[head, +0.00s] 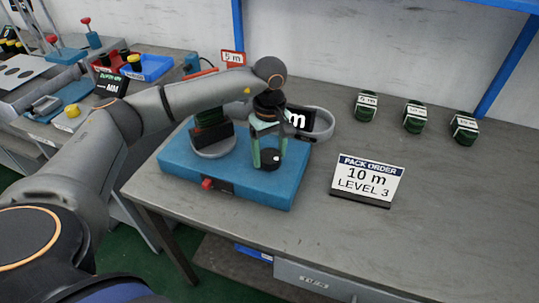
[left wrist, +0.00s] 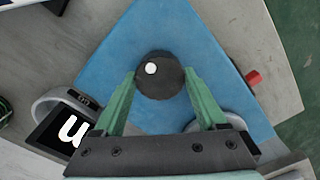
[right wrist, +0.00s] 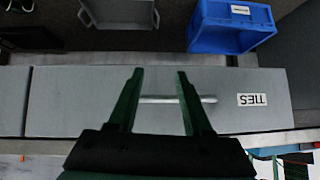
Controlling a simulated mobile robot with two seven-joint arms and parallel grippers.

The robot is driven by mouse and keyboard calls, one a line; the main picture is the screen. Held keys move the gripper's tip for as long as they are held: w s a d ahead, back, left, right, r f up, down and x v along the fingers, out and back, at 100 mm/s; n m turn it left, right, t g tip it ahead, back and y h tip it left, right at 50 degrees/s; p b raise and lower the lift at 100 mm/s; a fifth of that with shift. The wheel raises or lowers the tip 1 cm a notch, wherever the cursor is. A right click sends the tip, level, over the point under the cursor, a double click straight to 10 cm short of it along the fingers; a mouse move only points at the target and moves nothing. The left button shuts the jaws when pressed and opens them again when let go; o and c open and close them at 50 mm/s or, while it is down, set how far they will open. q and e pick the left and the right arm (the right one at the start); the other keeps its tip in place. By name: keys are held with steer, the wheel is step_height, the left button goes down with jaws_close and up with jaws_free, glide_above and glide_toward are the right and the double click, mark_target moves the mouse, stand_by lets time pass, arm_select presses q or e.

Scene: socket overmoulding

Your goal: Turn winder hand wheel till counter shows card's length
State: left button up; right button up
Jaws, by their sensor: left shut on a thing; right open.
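The winder is a blue base (head: 228,178) on the table, with a red knob (head: 207,184) at its front. My left gripper (head: 268,160) is over the base, its green fingers shut on a dark round knob with a white dot (left wrist: 160,78), which I take to be part of the hand wheel. The wheel is mostly hidden. The counter display (head: 301,121) is partly covered by my arm; only a white "m" reads, and its number is hidden. The card (head: 368,180) reads "PACK ORDER 10 m LEVEL 3". My right gripper (right wrist: 160,72) is open and empty.
A red "5 m" sign (head: 232,58) stands behind the winder. Several dark green labelled coils (head: 415,117) sit at the back right. The table's right front is clear.

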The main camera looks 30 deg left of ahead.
mark_target(269, 156)
arm_select(q)
steer(key=shift+w+m, duration=0.1)
steer(key=shift+m, duration=1)
steer(key=shift+m+b, duration=0.4)
steer(key=shift+m, duration=0.1)
arm_select(e)
steer(key=shift+w+a+f, duration=0.1)
steer(key=shift+w+a, duration=0.15)
arm_select(q)
steer(key=shift+r, duration=0.1)
arm_select(e)
steer(key=shift+w, duration=0.1)
arm_select(q)
steer(key=o, duration=1.3)
arm_select(e)
steer(key=shift+f, duration=0.15)
arm_select(q)
step_height(269, 156, up, 12)
steer(key=shift+r+p, duration=0.2)
steer(key=shift+p, duration=0.1)
arm_select(e)
steer(key=shift+s+d, duration=0.25)
steer(key=shift+s, duration=0.05)
arm_select(q)
steer(key=shift+s, duration=0.2)
